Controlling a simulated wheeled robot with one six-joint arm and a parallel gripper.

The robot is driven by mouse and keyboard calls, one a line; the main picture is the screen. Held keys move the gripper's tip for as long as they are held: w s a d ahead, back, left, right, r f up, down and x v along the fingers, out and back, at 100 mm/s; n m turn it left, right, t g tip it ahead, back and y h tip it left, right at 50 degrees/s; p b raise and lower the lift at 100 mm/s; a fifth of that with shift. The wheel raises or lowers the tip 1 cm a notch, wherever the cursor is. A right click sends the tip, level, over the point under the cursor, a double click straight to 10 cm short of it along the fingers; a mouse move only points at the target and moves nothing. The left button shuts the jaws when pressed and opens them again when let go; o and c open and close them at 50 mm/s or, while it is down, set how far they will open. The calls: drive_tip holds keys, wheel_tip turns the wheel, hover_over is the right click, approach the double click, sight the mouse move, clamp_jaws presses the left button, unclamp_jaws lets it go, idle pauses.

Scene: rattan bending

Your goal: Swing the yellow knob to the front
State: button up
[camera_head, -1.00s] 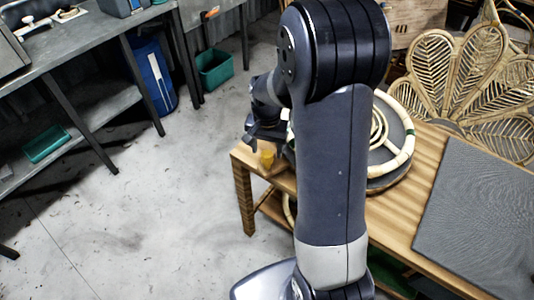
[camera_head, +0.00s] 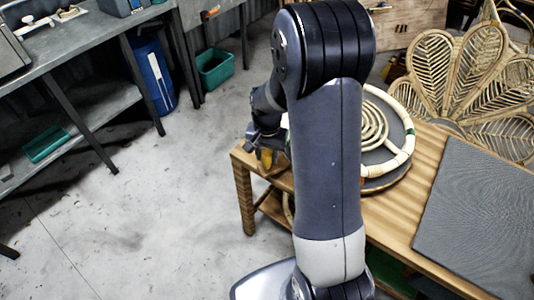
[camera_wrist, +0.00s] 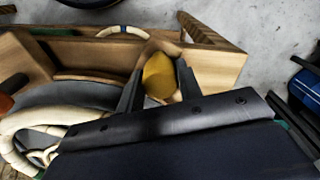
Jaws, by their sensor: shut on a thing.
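The yellow knob (camera_wrist: 159,76) sits between the two fingers of my gripper (camera_wrist: 158,88) in the wrist view, and the fingers are shut on it. In the head view the yellow knob (camera_head: 267,157) shows below my gripper (camera_head: 265,148), at the left end of the wooden table (camera_head: 400,217). The round turntable (camera_head: 405,162), with pale rattan rings on it, stands on the table, partly hidden behind my arm. How the knob joins the table or turntable is hidden.
A grey ridged mat (camera_head: 478,210) lies on the right of the table. Leaf-shaped rattan panels (camera_head: 440,65) stand behind it. A grey workbench (camera_head: 80,45), a blue bin (camera_head: 155,80) and a green crate (camera_head: 214,68) are at the left. The floor left of the table is clear.

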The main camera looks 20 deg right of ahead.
clamp_jaws()
drive_tip(key=s+d+n+b, duration=0.1)
drive_tip(key=s+d+n, duration=0.3)
drive_tip(key=s, duration=0.8)
drive_tip(key=shift+d+n, duration=0.4)
drive_tip(key=shift+d, duration=0.25)
drive_tip(key=shift+w, duration=0.1)
drive_tip(key=o, duration=0.8)
unclamp_jaws()
wheel_tip(320, 180, up, 11)
drive_tip(key=shift+f+p, duration=0.1)
drive_tip(key=shift+p, duration=0.35)
